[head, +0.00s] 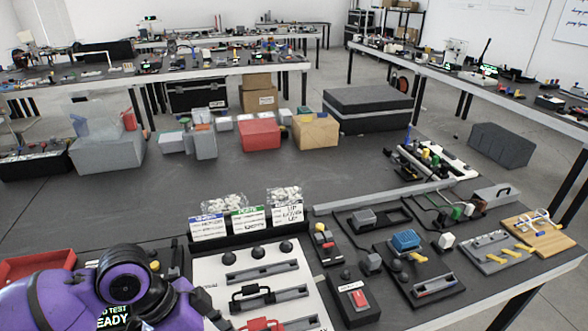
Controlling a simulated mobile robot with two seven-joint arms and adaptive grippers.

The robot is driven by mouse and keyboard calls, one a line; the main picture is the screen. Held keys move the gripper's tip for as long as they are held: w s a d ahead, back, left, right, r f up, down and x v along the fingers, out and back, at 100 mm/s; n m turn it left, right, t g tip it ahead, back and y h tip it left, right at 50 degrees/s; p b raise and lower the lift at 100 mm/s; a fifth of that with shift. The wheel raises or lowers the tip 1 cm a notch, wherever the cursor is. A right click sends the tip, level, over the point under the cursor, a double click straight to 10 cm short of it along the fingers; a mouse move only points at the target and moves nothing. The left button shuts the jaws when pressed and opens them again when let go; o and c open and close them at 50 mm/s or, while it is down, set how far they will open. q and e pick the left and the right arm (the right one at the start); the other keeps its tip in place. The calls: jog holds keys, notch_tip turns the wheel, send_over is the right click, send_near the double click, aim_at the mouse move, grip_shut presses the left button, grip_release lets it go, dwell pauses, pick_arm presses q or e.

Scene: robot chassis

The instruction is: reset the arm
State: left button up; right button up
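My purple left arm (60,300), with a round black joint, crosses the lower left corner over the near table. Black parts that look like my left gripper (205,308) reach right from it to the edge of a white panel (210,268). The arm hides most of this gripper, so I cannot tell its opening or whether it touches anything. My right arm and gripper are out of view.
The white panel carries slotted bars, black knobs, a black handle and a red handle (263,325). Labelled bins (248,219) stand behind it. A red tray (38,265) is at left, and a small screen shows under my arm. Switch and connector fixtures (407,241) crowd the right.

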pick_arm(q)
jog(key=s+f+n+t, duration=0.2)
jog(key=s+f+n, duration=0.4)
jog(key=s+f, duration=0.3)
jog(key=s+a+f+n+y, duration=0.4)
jog(key=s+a+n+y, duration=0.2)
jog(key=s+a+n, duration=0.5)
jog(key=w+d+f+m+t+h, duration=0.1)
jog(key=w+d+f+m+t, duration=0.2)
jog(key=f, duration=0.7)
jog(key=w+d+t+p, duration=0.1)
jog(key=w+d+t, duration=0.1)
jog(key=w+t, duration=0.2)
jog(key=shift+w+d+f+m, duration=0.2)
jog(key=shift+w+m, duration=0.15)
jog(key=shift+m, duration=0.05)
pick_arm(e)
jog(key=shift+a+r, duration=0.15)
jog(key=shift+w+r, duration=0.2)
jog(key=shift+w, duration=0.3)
